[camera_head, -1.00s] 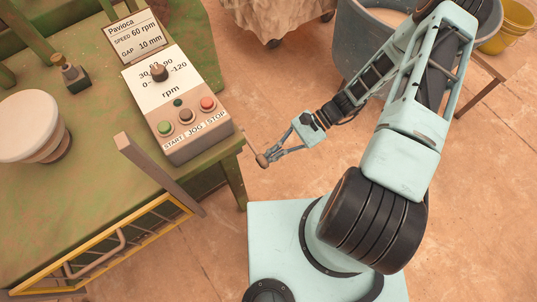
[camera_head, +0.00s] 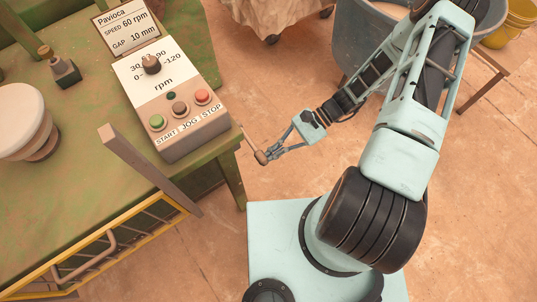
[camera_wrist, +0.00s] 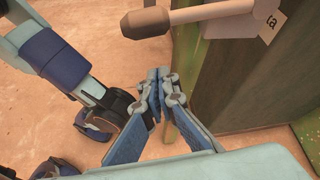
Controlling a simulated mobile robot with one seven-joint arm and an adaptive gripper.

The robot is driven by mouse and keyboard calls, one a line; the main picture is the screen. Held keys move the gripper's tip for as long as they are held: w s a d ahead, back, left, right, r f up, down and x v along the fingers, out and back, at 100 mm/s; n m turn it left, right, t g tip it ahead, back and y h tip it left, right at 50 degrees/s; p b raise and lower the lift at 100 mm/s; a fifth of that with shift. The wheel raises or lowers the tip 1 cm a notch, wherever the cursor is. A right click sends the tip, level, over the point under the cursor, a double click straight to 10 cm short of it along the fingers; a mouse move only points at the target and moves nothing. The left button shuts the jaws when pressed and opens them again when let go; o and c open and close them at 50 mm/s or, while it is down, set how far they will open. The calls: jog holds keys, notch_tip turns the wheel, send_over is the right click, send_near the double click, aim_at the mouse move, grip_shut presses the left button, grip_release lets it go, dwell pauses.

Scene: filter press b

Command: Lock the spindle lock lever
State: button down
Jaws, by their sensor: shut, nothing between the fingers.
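A lever with a brownish knob (camera_head: 261,157) sticks out past the right edge of the green bench, beside the control box. In the wrist view a grey-brown knob (camera_wrist: 146,22) on a thick rod crosses the top of the picture, running right to the green machine. My gripper (camera_head: 271,156) is shut at the knob's right side in the head view. In the wrist view my gripper (camera_wrist: 158,75) is shut with nothing between its fingertips, below the knob in the picture. I cannot tell whether the fingers touch the lever.
The control box (camera_head: 172,100) with dial and buttons stands on the bench (camera_head: 90,180). A grey post (camera_head: 145,165) and a yellow-framed guard (camera_head: 110,240) stand at the front. A grey tub (camera_head: 362,55) and a yellow bucket (camera_head: 505,22) are behind my arm. Open floor lies right of the bench.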

jog(key=v, duration=0.9)
jog(key=shift+w+d+r, duration=0.15)
jog(key=shift+w+r, duration=0.1)
jog(key=shift+r, duration=0.1)
